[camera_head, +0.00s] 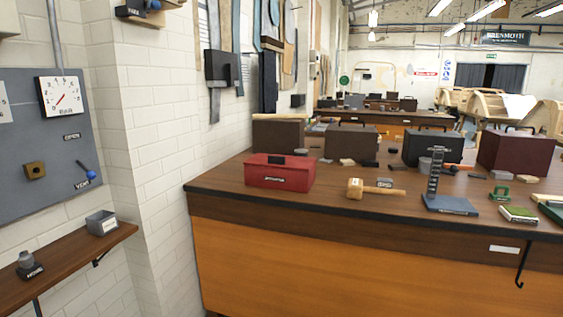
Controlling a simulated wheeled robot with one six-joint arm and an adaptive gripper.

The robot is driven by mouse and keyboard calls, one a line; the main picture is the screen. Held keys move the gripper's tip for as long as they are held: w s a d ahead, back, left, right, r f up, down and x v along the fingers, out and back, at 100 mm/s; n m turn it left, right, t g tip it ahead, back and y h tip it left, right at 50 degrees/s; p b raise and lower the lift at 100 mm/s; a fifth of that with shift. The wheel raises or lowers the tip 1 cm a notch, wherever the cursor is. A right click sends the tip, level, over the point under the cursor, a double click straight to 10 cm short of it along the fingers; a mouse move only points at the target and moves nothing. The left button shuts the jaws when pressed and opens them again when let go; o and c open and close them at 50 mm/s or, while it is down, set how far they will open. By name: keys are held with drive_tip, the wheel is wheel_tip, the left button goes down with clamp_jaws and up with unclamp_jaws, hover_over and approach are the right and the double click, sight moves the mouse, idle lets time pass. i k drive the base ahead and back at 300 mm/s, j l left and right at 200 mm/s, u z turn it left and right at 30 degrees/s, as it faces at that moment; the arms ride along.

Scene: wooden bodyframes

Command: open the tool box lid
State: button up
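A red box (279,179) with a dark handle or latch on top and a dark label on its front stands on the bench near its left front corner. It looks like the tool box, but its label is too small to read. Its lid appears shut. My gripper is not in view.
A wall shelf (70,262) and a gauge panel (45,140) are at left.

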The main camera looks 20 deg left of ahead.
sight(301, 163)
drive_tip(key=i+j, duration=0.25)
drive_tip(key=j, duration=0.15)
drive_tip(key=i+j, duration=0.2)
drive_tip(key=j, duration=0.25)
drive_tip(key=i+j, duration=0.25)
drive_tip(key=j, duration=0.15)
drive_tip(key=i+j, duration=0.2)
drive_tip(key=j, duration=0.25)
drive_tip(key=i+j, duration=0.25)
drive_tip(key=j, duration=0.15)
drive_tip(key=i+j, duration=0.2)
drive_tip(key=j, duration=0.25)
drive_tip(key=i+j, duration=0.25)
drive_tip(key=j, duration=0.15)
